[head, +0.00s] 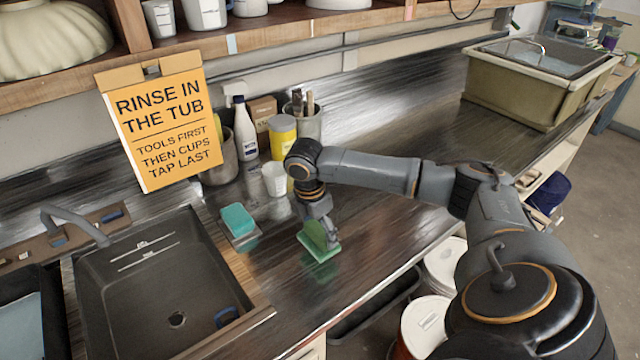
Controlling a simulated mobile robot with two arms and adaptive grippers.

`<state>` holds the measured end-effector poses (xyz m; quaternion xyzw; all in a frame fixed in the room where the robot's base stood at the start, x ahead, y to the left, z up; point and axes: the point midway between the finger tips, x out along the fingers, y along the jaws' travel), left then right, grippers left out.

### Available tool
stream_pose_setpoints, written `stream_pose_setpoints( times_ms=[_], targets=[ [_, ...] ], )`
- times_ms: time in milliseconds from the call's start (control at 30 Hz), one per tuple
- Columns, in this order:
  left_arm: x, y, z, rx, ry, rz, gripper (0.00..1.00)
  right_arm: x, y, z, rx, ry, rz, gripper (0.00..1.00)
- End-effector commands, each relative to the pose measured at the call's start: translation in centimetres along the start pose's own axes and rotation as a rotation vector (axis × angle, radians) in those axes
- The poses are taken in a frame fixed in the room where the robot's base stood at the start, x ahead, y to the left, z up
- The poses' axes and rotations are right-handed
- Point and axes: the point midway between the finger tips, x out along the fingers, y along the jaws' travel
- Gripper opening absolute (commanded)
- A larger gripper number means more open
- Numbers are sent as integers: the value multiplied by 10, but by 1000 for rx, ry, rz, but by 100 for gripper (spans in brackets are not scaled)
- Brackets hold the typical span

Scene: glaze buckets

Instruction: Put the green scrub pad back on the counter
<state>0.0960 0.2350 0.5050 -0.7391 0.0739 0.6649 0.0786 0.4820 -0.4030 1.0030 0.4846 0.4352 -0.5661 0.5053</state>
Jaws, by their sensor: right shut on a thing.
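The green scrub pad (317,250) is at the middle of the metal counter (375,220), right of the sink. My right gripper (326,232) points down from above and is shut on the pad, with its fingers partly covering it. The pad is at or very close to the counter surface; I cannot tell whether it touches. My left gripper is not in view.
A teal sponge (238,219) lies on a small tray (243,241) left of the pad. A white cup (275,180), a yellow-labelled jar (282,137) and a spray bottle (244,130) stand behind. The sink (150,290) is at left. The counter to the right looks clear.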

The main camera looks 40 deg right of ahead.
Motion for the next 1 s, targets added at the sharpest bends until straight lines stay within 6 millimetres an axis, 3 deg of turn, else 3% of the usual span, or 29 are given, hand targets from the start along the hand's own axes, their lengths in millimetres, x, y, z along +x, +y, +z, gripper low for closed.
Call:
stream_pose_setpoints(
  times_ms=[233, 467, 500, 567, 1000],
  targets=[
    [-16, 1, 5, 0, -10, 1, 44, 31, 0, 0, 1, -2, -4, 54],
    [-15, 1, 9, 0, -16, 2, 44, 35, 1, -2, 1, -1, -1, 54],
    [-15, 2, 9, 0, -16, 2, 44, 35, 1, -2, 1, -1, -1, 86],
    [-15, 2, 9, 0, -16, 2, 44, 35, 1, -2, 1, -1, -1, 98],
    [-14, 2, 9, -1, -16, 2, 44, 32, 1, -2, 1, -1, 0, 100]
  ],
)
